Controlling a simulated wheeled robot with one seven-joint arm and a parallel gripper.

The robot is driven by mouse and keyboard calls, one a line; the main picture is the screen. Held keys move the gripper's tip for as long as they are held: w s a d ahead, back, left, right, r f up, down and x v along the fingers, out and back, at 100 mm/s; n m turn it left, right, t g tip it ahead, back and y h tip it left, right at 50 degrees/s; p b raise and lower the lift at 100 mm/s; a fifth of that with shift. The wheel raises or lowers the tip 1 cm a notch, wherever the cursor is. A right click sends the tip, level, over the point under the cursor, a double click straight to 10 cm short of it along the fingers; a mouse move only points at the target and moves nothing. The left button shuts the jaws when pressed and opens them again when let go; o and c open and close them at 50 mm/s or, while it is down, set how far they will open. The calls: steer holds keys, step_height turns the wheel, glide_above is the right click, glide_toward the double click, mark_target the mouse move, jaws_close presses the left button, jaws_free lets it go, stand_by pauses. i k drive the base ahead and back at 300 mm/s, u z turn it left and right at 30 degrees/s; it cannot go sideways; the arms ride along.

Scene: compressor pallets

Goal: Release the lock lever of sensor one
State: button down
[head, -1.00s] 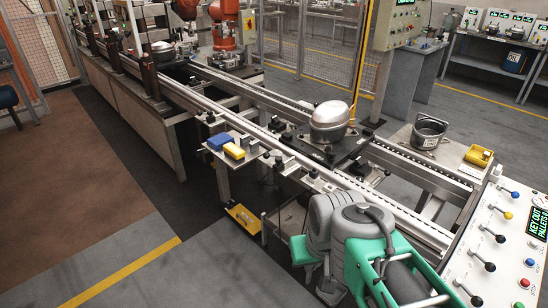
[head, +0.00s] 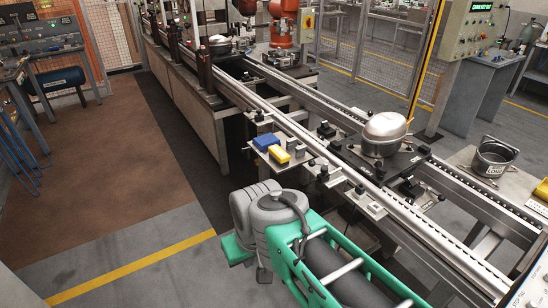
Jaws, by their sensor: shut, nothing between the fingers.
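Several small dark sensor brackets sit along the near side of the conveyor rail (head: 290,130). One bracket (head: 325,173) stands right of the yellow block, and another (head: 366,200) is farther right along the rail. I cannot tell which is sensor one, and no lock lever can be made out at this size. My green and grey arm fills the lower middle, in front of the brackets and apart from them in the picture. My gripper's fingers cannot be seen.
A rounded metal compressor (head: 385,133) stands on a dark pallet (head: 350,155) on the conveyor. Blue (head: 266,142) and yellow (head: 279,156) blocks lie on a near-side shelf. A metal pot (head: 494,158) stands on a side table at right. The floor (head: 110,190) at left is clear.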

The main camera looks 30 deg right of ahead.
mark_target(312, 163)
steer(key=u, duration=0.1)
steer(key=i, duration=1.05)
steer(key=z, duration=0.6)
